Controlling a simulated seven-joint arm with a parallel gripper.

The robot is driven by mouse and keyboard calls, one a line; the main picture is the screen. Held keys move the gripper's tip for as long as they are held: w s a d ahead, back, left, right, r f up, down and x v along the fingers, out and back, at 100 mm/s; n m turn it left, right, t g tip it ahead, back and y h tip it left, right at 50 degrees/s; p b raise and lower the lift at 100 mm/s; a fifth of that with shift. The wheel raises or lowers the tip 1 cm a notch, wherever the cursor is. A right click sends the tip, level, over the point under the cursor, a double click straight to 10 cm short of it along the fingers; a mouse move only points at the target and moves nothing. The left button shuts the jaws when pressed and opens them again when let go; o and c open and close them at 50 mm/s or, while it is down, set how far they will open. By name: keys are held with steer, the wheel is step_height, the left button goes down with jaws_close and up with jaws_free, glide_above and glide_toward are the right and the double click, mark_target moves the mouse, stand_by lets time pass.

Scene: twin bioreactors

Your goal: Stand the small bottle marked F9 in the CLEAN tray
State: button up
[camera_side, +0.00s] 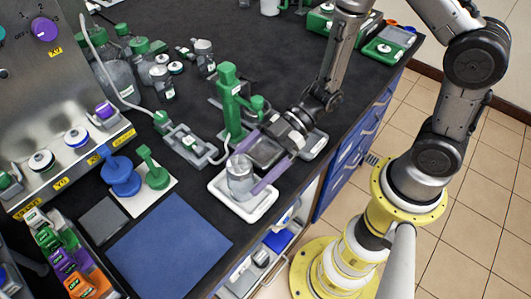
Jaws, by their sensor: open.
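My gripper (250,166) has two purple fingers. They are spread apart, with their tips on either side of a grey cylindrical vessel (239,183). The vessel stands upright in a white tray (259,210) near the bench's front edge. I cannot tell whether the fingers touch it. Small bottles with grey or white caps stand in a group at the back left, one of them at the front of the group (162,84), and others farther back (204,55). No F9 mark is readable on any bottle. No CLEAN label is readable on a tray.
A green stand (231,100) rises close behind my gripper. Another pale tray (314,146) lies to its right, partly hidden by my arm. A blue mat (168,248) is clear at front left. Blue and green fittings (121,177) stand left of the white tray.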

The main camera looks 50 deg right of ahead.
steer(key=s+d, duration=0.1)
steer(key=d, duration=0.3)
steer(key=s+d, duration=0.1)
steer(key=d, duration=0.4)
steer(key=d+r, duration=0.1)
steer(key=d, duration=0.4)
steer(key=shift+s, duration=0.4)
steer(key=shift+d, duration=0.2)
steer(key=w+d+t+h, duration=0.1)
steer(key=w, duration=0.1)
steer(key=w+d+m+t+h, duration=0.1)
steer(key=w+h, duration=0.1)
steer(key=w+d+t+h, duration=0.1)
steer(key=w+d+h, duration=0.1)
steer(key=w, duration=0.1)
steer(key=shift+r+t, duration=0.3)
steer(key=shift+r, duration=0.05)
steer(key=w+d+r+m+t+h, duration=0.35)
steer(key=d+r+m+h, duration=0.35)
steer(key=d+r+h, duration=0.35)
steer(key=s+r+m+g+h, duration=0.1)
steer(key=s+r+m+g, duration=0.1)
steer(key=s+r+m, duration=0.5)
steer(key=s+a+f+g+y, duration=0.2)
steer(key=s+a, duration=0.5)
steer(key=s, duration=0.5)
steer(key=shift+s+a+f+m+y, duration=0.3)
steer(key=shift+m+y, duration=0.1)
steer(key=shift+y, duration=0.15)
